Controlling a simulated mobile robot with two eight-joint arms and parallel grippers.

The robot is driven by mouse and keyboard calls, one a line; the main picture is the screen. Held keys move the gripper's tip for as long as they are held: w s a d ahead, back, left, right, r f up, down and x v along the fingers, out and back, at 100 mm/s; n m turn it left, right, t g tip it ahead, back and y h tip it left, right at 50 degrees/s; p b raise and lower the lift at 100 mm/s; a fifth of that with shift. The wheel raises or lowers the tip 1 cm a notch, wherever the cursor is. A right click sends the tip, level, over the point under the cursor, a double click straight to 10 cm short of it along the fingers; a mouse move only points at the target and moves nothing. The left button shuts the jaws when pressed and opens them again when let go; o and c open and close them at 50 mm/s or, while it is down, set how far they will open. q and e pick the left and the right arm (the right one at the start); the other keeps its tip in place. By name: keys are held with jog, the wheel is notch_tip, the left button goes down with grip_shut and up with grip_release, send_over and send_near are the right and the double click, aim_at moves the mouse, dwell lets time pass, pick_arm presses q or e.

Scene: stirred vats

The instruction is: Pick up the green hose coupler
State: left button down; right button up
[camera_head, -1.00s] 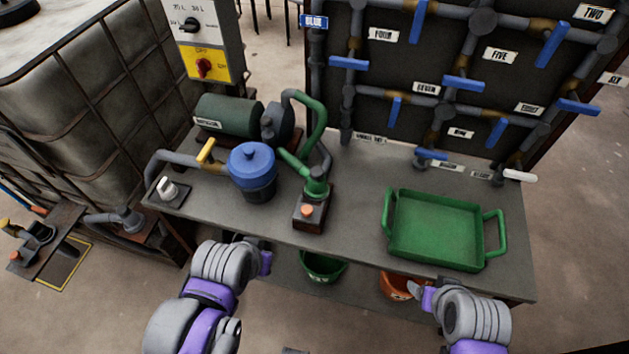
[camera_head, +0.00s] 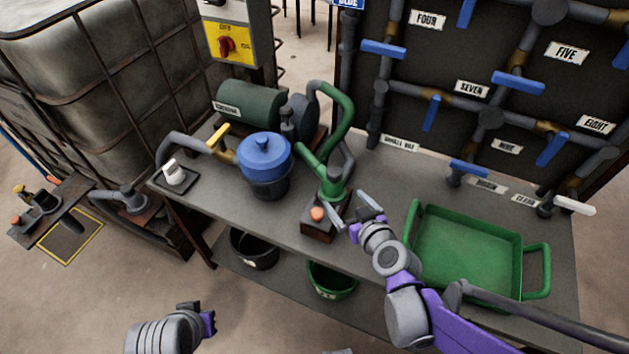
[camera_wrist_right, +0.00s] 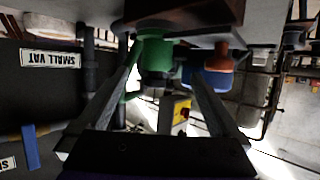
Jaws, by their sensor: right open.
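The green hose coupler (camera_head: 331,186) stands upright on a dark block with an orange button, at the end of the green hose (camera_head: 340,110). My right gripper (camera_head: 352,208) is open, just right of and in front of the coupler. In the right wrist view, which is upside down, the coupler (camera_wrist_right: 155,56) shows ahead between the two spread fingers of my right gripper (camera_wrist_right: 163,78); I cannot tell whether they touch it. My left gripper (camera_head: 201,315) is low at the bottom left, away from the bench; its jaw gap is unclear.
The blue-lidded pot (camera_head: 264,165) stands left of the coupler. A green tray (camera_head: 468,250) lies right, beside my right arm. The orange button (camera_head: 317,214) is close in front of the coupler. A valve panel (camera_head: 440,70) rises behind. Buckets (camera_head: 332,280) sit below the bench.

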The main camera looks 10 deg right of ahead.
aim_at(336, 190)
jog(key=b+x, duration=0.1)
jog(key=x, duration=0.4)
jog(key=shift+s, duration=0.1)
jog(key=x, duration=0.4)
jog(key=b+x, duration=0.1)
jog(key=shift+w+d+f, duration=0.2)
jog(key=shift+w, duration=0.2)
jog(key=c, duration=1.6)
